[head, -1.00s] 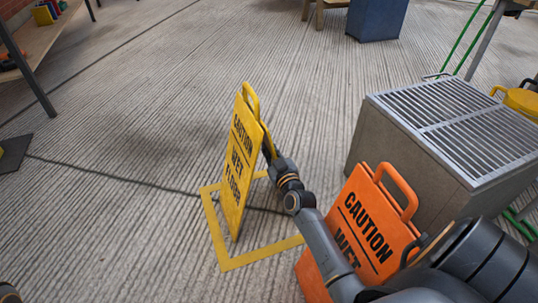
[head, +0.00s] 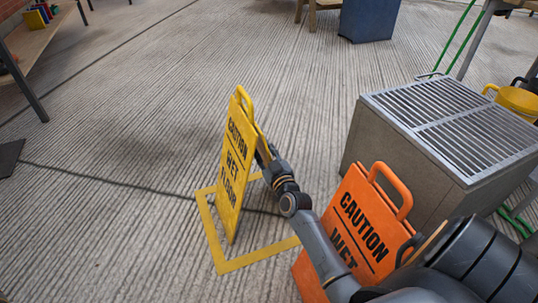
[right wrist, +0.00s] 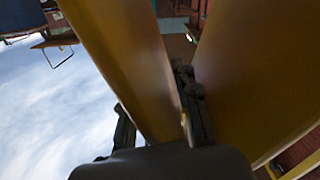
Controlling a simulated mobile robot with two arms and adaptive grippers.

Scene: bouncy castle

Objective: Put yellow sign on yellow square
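The yellow caution sign (head: 236,165) is upright in the head view. Its lower edge appears inside the yellow square outline (head: 245,262) on the floor; I cannot tell whether it touches the floor. My right gripper (head: 264,155) is at the sign's right side, its fingertips partly hidden by the sign. In the right wrist view, the fingers (right wrist: 160,115) are on both sides of one yellow panel (right wrist: 130,60), closed on it. A second panel (right wrist: 255,75) spreads away to the right. My left gripper is not in view.
An orange caution sign (head: 360,225) stands right of the square, behind my right arm. A grey box with a metal grate (head: 450,115) is beyond it. A dark cable (head: 110,178) crosses the floor.

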